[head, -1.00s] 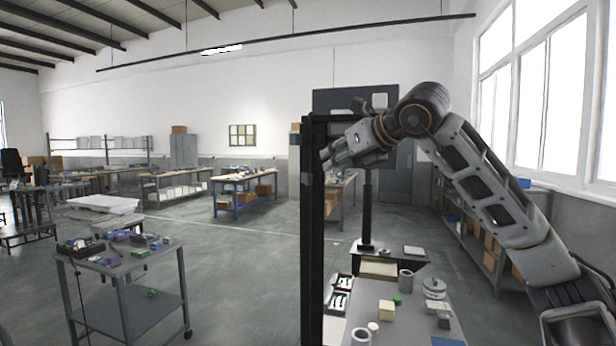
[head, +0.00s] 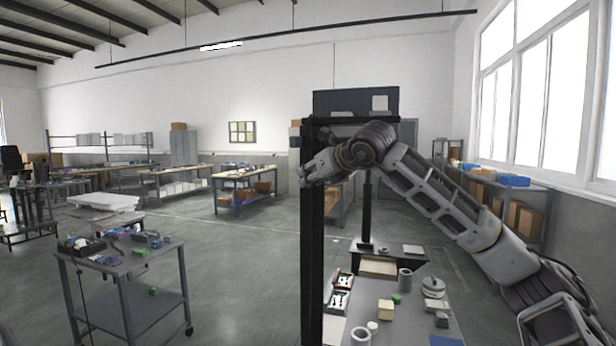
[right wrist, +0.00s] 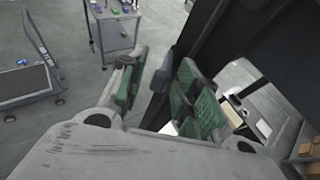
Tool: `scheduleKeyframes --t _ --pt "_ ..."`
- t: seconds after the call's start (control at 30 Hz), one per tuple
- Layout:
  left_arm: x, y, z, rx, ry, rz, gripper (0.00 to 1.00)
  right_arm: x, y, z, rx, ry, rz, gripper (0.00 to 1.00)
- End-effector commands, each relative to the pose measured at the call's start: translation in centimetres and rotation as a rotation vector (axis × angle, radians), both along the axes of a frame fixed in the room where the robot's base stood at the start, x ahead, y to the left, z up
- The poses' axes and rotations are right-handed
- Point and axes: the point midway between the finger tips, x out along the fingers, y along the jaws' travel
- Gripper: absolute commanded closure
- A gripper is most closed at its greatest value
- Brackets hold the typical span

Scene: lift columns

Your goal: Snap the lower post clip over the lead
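A tall black post (head: 312,235) stands in front of me and also shows in the right wrist view (right wrist: 204,25). My right gripper (head: 306,172) is at the post's upper part in the head view. In the right wrist view its green-padded fingers (right wrist: 158,80) are apart. A small blue-grey piece (right wrist: 162,70) shows between the fingers, beside the post; it may be the post clip, but I cannot tell whether it is touched. I cannot make out the lead in either view. My left gripper is not in view.
A workbench (head: 405,325) with small parts and containers stands right of the post. A grey cart (head: 125,275) with loose items is at the left. Shelving (head: 490,185) with boxes lines the right wall. Open floor lies between the cart and the post.

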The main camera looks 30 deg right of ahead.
Motion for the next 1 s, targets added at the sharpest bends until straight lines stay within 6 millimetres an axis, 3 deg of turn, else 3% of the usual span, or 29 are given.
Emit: scheduleKeyframes --t 0.23,0.6,0.87,1.0 --pt "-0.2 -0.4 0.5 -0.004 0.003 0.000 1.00 1.8 0.0 -0.7 0.001 0.001 0.000 0.67" --pt "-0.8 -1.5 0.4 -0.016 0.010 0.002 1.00 2.1 0.0 -0.9 0.000 0.000 -0.001 0.67" --pt "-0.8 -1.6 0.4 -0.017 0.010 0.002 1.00 2.1 0.0 -0.9 0.000 0.000 0.000 0.99" --pt "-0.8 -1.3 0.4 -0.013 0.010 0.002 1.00 2.1 0.1 -0.9 -0.001 0.000 0.001 1.00"
